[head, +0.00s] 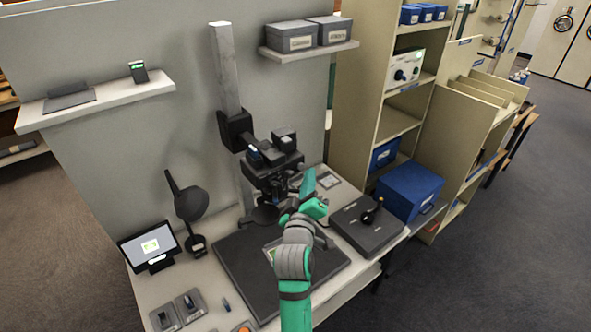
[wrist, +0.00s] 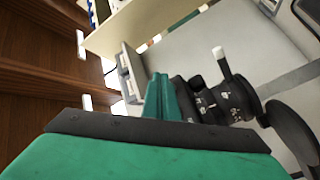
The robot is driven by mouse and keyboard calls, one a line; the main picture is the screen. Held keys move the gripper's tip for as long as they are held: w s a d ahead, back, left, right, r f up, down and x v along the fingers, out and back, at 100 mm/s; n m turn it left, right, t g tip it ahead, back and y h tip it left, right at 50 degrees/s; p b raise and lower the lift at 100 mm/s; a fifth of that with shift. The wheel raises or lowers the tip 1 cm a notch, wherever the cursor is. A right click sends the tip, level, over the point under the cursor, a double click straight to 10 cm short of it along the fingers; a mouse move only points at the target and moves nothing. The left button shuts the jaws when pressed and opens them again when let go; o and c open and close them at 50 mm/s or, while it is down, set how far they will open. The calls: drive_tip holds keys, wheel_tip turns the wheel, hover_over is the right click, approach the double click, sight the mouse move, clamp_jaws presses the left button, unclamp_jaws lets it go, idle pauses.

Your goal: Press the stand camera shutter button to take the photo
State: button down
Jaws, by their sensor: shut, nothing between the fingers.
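The black stand camera (head: 270,172) is mounted on a grey upright column (head: 225,70) above a dark baseboard (head: 240,275). My gripper (head: 309,178), with teal fingers, is just right of the camera body, its tips pointing up. The fingers are shut and empty. In the wrist view the shut fingers (wrist: 160,95) are in the middle, and the dark camera (wrist: 232,102) is to their right. I cannot make out the shutter button for certain in either view, nor tell whether the fingers touch the camera.
A black lamp (head: 191,203) and a small lit screen (head: 150,246) stand left of the baseboard. A dark box with a black-and-yellow handle (head: 366,228) sits to the right, close to my arm. A blue box (head: 409,190) is beyond it. Wall shelves (head: 100,105) hang above.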

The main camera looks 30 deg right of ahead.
drive_tip(key=shift+a, duration=0.15)
idle(0.3)
drive_tip(key=shift+w, duration=0.1)
drive_tip(key=shift+s+d, duration=0.2)
drive_tip(key=shift+d, duration=0.05)
idle(0.4)
drive_tip(key=shift+w+a, duration=0.15)
drive_tip(key=shift+a, duration=0.1)
drive_tip(key=shift+w, duration=0.15)
idle(0.4)
drive_tip(key=shift+w+d, duration=0.1)
drive_tip(key=shift+w, duration=0.2)
